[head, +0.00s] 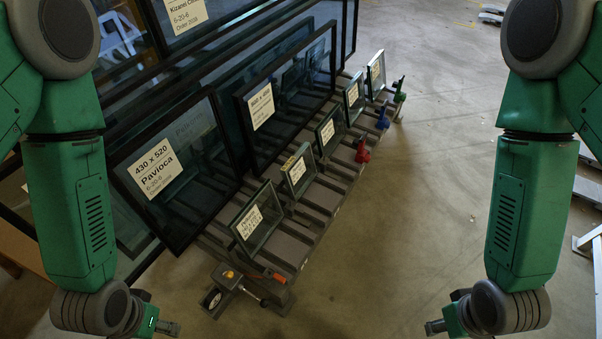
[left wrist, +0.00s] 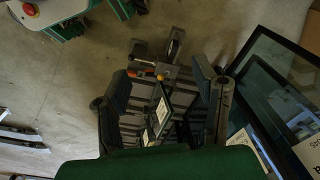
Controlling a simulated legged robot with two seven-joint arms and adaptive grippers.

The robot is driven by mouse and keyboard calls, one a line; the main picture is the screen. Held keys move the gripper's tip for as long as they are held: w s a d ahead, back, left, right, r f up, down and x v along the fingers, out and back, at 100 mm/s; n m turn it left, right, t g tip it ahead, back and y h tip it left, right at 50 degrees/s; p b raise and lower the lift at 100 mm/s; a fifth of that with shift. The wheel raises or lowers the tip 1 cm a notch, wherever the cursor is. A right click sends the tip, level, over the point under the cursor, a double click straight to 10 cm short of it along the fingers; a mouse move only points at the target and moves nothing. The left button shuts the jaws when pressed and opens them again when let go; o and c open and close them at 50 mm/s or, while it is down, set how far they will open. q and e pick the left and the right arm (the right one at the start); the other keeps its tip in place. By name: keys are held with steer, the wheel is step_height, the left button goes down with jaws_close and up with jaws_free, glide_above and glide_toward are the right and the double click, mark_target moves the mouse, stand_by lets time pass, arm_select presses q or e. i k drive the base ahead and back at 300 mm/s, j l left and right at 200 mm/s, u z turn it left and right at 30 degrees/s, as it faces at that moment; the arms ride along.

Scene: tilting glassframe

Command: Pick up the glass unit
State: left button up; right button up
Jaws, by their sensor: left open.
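Several small framed glass units with white labels stand tilted in a row on a grey slatted rack (head: 316,208). The nearest small glass unit (head: 262,232) is at the rack's front end. Behind it leans a larger dark-framed glass unit (head: 190,150) labelled "430 x 520 Pavioca". I cannot tell which unit the task means. My left gripper (head: 165,327) is low at the left, short of the rack and apart from every unit. In the left wrist view my left gripper (left wrist: 162,88) is open and empty, with the rack beyond its fingers. My right gripper (head: 436,327) is low at the right; its jaws are unclear.
More large glass panes (head: 285,85) lean behind the small row. A wheeled hitch (head: 228,280) sticks out at the rack's near end. Coloured clamps (head: 362,150) line the rack's right side. The concrete floor (head: 430,170) right of the rack is clear.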

mark_target(298, 173)
steer(key=u, duration=3.7)
steer(key=z, duration=3.7)
steer(key=u, duration=1)
steer(key=i+l+u, duration=0.15)
steer(key=l+u, duration=0.3)
steer(key=l, duration=0.25)
steer(key=l+u, duration=0.5)
steer(key=l, duration=0.2)
steer(key=k+l+u, duration=0.1)
steer(key=l+u, duration=0.35)
steer(key=l, duration=0.3)
